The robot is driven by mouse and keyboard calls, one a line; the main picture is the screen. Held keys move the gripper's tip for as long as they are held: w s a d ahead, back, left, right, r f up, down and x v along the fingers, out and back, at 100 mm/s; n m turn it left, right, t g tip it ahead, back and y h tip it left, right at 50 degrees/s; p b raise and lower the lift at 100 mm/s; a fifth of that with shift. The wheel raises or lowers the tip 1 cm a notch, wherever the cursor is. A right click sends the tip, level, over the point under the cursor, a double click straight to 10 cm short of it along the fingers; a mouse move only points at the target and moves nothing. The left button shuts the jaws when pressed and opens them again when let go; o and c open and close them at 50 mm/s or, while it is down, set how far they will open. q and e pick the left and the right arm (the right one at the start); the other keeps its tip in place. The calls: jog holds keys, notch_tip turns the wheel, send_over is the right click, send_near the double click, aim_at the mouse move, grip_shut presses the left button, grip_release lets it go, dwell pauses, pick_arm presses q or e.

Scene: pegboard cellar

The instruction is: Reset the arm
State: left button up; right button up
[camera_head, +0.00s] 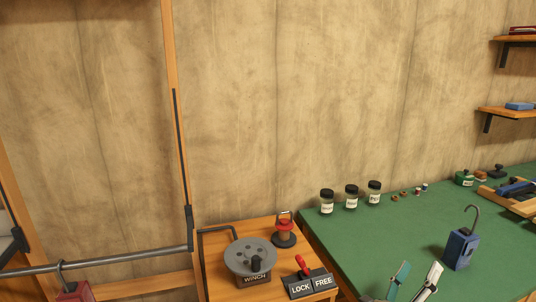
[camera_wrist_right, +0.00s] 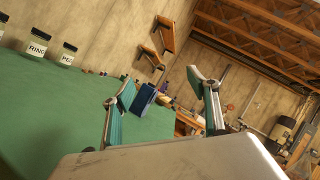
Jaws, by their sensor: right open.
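My right gripper (camera_head: 415,282) shows at the bottom of the head view, over the front of the green-topped bench (camera_head: 350,255). Its two fingers with teal pads stand apart with nothing between them. In the right wrist view the same gripper (camera_wrist_right: 160,100) has its fingers spread, one on each side, and no object touches them. A blue block with a grey hook (camera_head: 461,248) stands on the bench to the right of the gripper, apart from it. The blue block also shows beyond the fingers in the wrist view (camera_wrist_right: 143,100). My left gripper is not in view.
Several labelled jars (camera_head: 351,197) line the bench's back. A wooden tray (camera_head: 500,199) sits at right. A metal bar (camera_head: 110,258) crosses lower left.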

jog(key=s+a+f+n+t+y, duration=0.25)
jog(key=a+f+n+y, duration=0.5)
jog(key=n, duration=0.65)
jog(key=s+a+f+n+t+y, duration=0.25)
jog(key=a+f+n+y, duration=0.25)
jog(key=a+n+y, duration=0.55)
jog(key=s+f+n+g+y, duration=0.2)
jog(key=s+f+n+g, duration=0.2)
jog(key=f+n, duration=0.5)
jog(key=s+n, duration=0.1)
jog(key=s, duration=0.1)
jog(key=shift+s+a+y, duration=0.25)
jog(key=shift+s+y, duration=0.15)
jog(key=shift+o, duration=1.1)
jog(key=s+d+f+n+g, duration=0.1)
jog(key=s+f+n+g, duration=0.4)
jog(key=s+f, duration=0.4)
jog(key=shift+s+n+h, duration=0.4)
jog(key=shift+n, duration=0.35)
jog(key=shift+o, duration=0.3)
jog(key=shift+s+d+f, duration=0.15)
jog(key=shift+s+f, duration=0.1)
jog(key=shift+s, duration=0.1)
